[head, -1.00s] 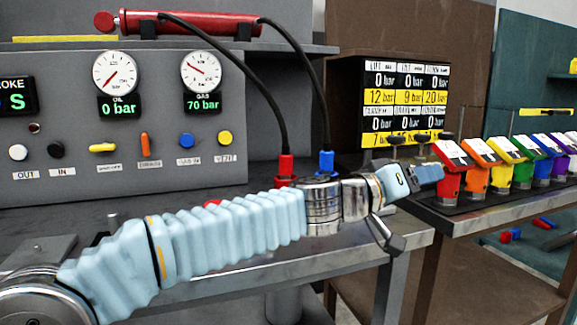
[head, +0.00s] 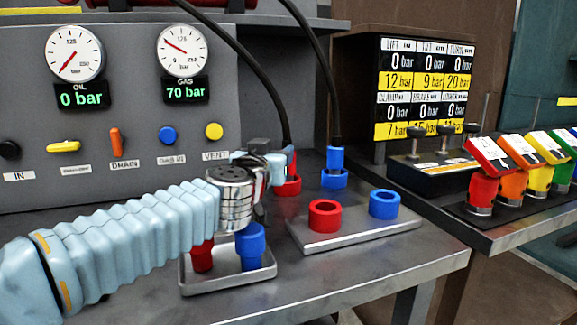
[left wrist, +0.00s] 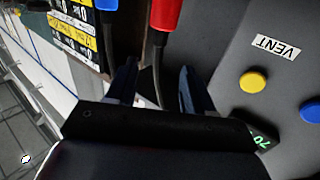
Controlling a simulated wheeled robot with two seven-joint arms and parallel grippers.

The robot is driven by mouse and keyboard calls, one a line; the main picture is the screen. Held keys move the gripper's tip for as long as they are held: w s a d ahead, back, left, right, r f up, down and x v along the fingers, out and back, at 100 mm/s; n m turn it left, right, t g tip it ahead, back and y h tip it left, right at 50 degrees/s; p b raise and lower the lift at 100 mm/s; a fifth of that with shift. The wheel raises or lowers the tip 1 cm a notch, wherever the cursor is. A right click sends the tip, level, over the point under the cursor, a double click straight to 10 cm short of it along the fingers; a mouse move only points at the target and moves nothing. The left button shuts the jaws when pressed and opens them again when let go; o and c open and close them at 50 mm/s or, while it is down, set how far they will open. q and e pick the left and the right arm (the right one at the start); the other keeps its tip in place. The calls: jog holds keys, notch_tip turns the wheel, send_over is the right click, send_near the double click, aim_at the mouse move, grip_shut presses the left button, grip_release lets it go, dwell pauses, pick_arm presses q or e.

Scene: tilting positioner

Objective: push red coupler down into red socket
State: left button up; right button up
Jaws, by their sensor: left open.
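The red coupler (head: 291,160), on a black hose, stands at the red socket (head: 288,187) at the back of the bench. How deep it sits cannot be told, as my left gripper partly covers it. It also shows in the left wrist view (left wrist: 165,14). My left gripper (head: 275,165) is open beside the coupler. In the left wrist view its fingers (left wrist: 156,80) are apart, with the red coupler beyond the tips and its hose showing between them. My right gripper is out of view.
A blue coupler (head: 335,158) stands in a blue socket (head: 334,180) just right. A plate (head: 350,236) with empty-looking red and blue sockets lies in front. A small tray (head: 228,284) with red and blue pieces is under my wrist. The gauge panel (head: 110,185) rises behind.

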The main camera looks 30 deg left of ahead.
aim_at(286, 141)
pick_arm(q)
jog(key=x, duration=1.1)
jog(key=shift+f, duration=0.1)
jog(key=shift+s, duration=0.1)
jog(key=shift+d, duration=0.1)
grip_shut()
